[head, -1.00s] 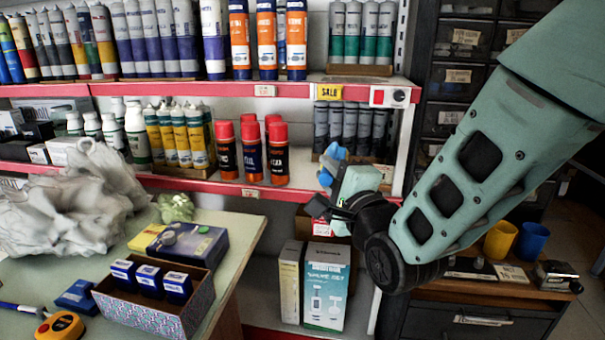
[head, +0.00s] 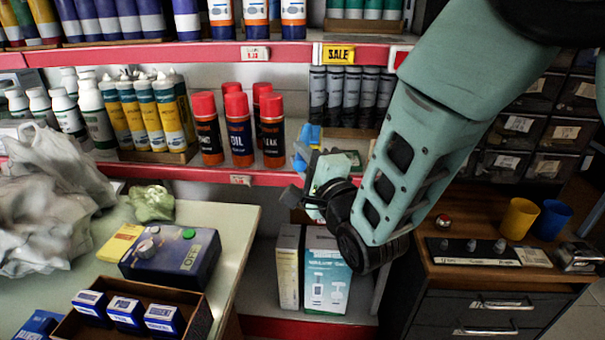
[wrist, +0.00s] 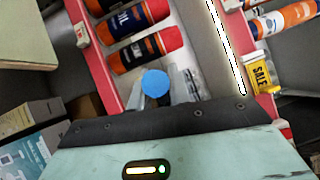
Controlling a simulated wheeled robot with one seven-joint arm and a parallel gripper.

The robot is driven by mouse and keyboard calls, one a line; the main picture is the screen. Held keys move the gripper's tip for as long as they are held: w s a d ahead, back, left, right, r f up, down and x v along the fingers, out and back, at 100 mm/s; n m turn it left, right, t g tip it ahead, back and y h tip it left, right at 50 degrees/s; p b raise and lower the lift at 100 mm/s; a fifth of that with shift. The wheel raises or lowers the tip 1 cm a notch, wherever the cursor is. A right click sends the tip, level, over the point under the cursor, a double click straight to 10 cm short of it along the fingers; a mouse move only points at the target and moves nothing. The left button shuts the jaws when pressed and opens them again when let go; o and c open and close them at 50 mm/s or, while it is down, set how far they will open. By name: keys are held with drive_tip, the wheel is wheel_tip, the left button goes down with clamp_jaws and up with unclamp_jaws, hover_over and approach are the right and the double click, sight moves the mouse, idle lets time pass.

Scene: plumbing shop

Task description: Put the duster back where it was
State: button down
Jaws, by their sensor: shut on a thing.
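My gripper (head: 304,163) is in front of the middle shelf, at the right of the red-capped cans. It is shut on a blue thing (head: 312,134), which I take to be the duster; only small blue parts of it show past the fingers. In the wrist view a round blue end (wrist: 155,83) shows between the grey fingers (wrist: 178,84), close to the shelf edge and the cans. The rest of the held thing is hidden, and I cannot tell whether it touches the shelf.
Red-capped cans (head: 239,130) stand on the middle shelf (head: 240,180), left of my gripper. Dark tubes (head: 350,98) stand behind it. Boxes (head: 326,268) stand below. A table (head: 235,225) is at the left, and a drawer cabinet (head: 480,285) at the right.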

drive_tip(key=shift+f, duration=1.9)
drive_tip(key=shift+f+b, duration=0.1)
drive_tip(key=shift+b, duration=0.25)
drive_tip(key=c, duration=1.3)
unclamp_jaws()
